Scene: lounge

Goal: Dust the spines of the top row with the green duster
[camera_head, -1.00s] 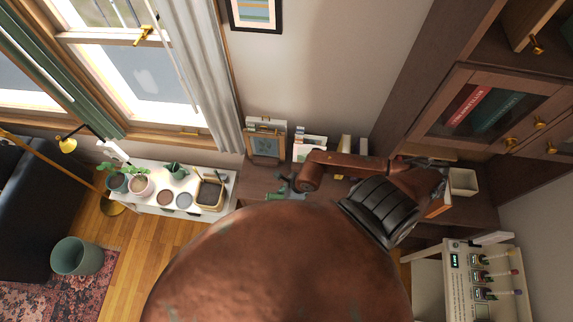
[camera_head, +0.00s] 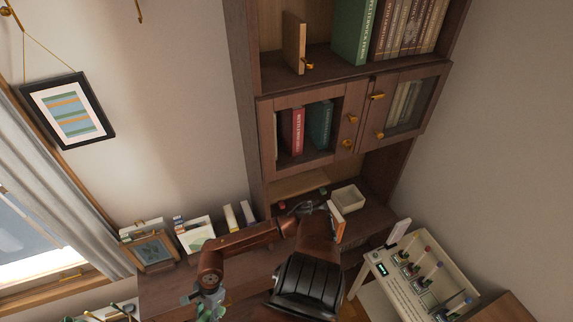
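The top row of books stands on the open upper shelf of the dark wood bookcase. It has a wide green book (camera_head: 354,30) at its left and several brown and beige spines (camera_head: 405,28) to the right. An arm of mine, apparently the right, reaches up from the bottom and bends left over the desk. At its end is a small grey and green shape (camera_head: 205,304), cut by the lower edge. I cannot tell whether this is the gripper, the green duster or both. My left gripper is not seen. No duster can be made out clearly.
A wooden bookend (camera_head: 294,42) stands left of the green book. Below are glass cabinet doors with brass knobs (camera_head: 350,119). The desk holds a picture frame (camera_head: 152,252), files and a cream box (camera_head: 347,198). A white stand with coloured-topped tools (camera_head: 418,275) is at lower right.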

